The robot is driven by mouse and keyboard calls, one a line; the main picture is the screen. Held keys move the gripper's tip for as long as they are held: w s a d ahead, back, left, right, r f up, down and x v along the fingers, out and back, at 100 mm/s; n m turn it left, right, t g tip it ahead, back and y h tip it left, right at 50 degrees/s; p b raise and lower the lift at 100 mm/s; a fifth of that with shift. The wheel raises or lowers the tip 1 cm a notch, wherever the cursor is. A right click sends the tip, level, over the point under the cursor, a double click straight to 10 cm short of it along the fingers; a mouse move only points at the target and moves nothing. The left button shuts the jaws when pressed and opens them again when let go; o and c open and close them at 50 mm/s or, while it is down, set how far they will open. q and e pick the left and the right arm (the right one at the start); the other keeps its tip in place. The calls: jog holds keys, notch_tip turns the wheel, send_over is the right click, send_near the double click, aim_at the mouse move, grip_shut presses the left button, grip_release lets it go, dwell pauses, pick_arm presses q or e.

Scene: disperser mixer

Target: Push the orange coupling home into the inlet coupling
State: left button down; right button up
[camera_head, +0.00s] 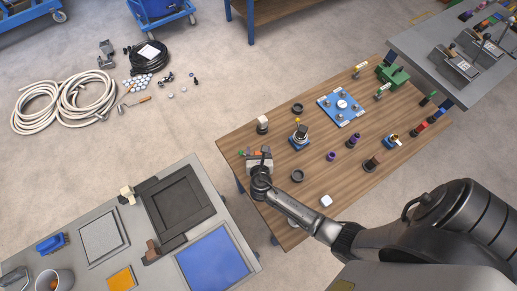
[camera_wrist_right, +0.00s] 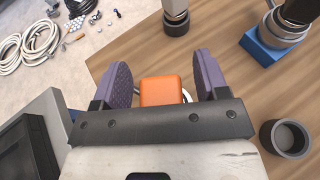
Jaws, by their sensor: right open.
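An orange block-like part (camera_wrist_right: 160,91), which looks like the orange coupling, shows in the right wrist view between the fingers of my right gripper (camera_wrist_right: 163,82). The two purple ribbed fingers stand apart, with a gap on each side of the orange part. A curved bright metal piece shows at its right edge. In the head view my right gripper (camera_head: 259,163) is over the near left end of the wooden table, above a pale grey block with small coloured parts. The gripper hides much of that block, and I cannot make out the inlet coupling. My left gripper is not in view.
On the wooden table (camera_head: 232,139), a dark ring-shaped cup (camera_head: 297,176), a round-topped device on a blue base (camera_head: 299,137) and a white-topped post (camera_head: 262,124) stand close by. A blue plate (camera_head: 341,106) lies farther off. A grey workbench (camera_head: 213,191) stands to the left, across a gap.

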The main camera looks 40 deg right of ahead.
jog(key=v, duration=1.4)
jog(key=shift+d, duration=0.1)
dwell(0.6)
